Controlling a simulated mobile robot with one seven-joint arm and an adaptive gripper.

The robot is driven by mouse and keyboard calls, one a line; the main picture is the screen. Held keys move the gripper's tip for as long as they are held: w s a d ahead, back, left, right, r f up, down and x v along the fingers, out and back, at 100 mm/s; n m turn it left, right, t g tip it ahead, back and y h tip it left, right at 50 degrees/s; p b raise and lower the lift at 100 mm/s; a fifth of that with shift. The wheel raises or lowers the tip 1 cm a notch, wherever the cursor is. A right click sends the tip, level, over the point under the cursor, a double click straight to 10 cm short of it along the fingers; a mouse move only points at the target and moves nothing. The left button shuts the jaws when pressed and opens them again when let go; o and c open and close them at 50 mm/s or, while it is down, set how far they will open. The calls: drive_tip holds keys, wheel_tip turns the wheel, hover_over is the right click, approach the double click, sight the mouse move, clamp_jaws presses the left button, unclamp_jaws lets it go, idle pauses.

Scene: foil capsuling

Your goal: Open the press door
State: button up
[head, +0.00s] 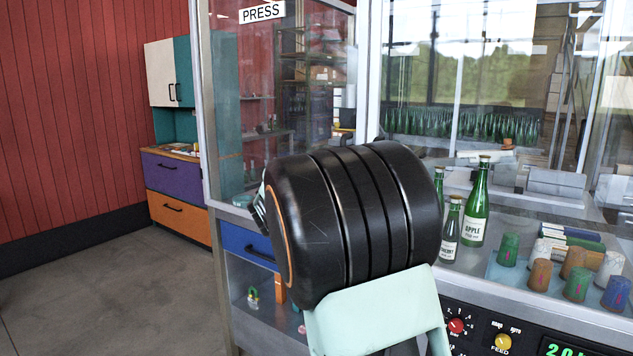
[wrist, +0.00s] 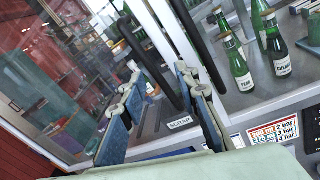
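The press door (head: 240,110) is a clear glass panel in a grey metal frame, with a PRESS sign (head: 262,11) at its top. It also shows in the wrist view (wrist: 60,75). A dark bar handle (wrist: 148,60) runs slantwise across the wrist view. My gripper (wrist: 157,72) is open, with one finger on each side of this handle's line. I cannot tell whether either finger touches it. In the head view, my dark arm link hides most of the gripper and the handle.
A second dark bar (wrist: 203,45) stands close on the right. Green bottles (head: 475,205) and several coloured capsules (head: 575,283) stand on the right-hand counter. A control panel (head: 500,335) is below. Cabinets (head: 178,180) stand at the left; the floor (head: 90,290) there is clear.

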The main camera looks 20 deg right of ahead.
drive_tip(key=w+d+f+n, duration=0.1)
drive_tip(key=w+d, duration=0.1)
drive_tip(key=w, duration=0.1)
drive_tip(key=w+d+f+n+p, duration=0.1)
drive_tip(key=w+d, duration=0.1)
drive_tip(key=w, duration=0.2)
drive_tip(key=w+d+f+n+t, duration=0.1)
drive_tip(key=w+d+n, duration=0.1)
drive_tip(key=w+d, duration=0.1)
drive_tip(key=shift+w+p, duration=0.35)
drive_tip(key=shift+w, duration=0.3)
drive_tip(key=shift+c, duration=0.6)
clamp_jaws()
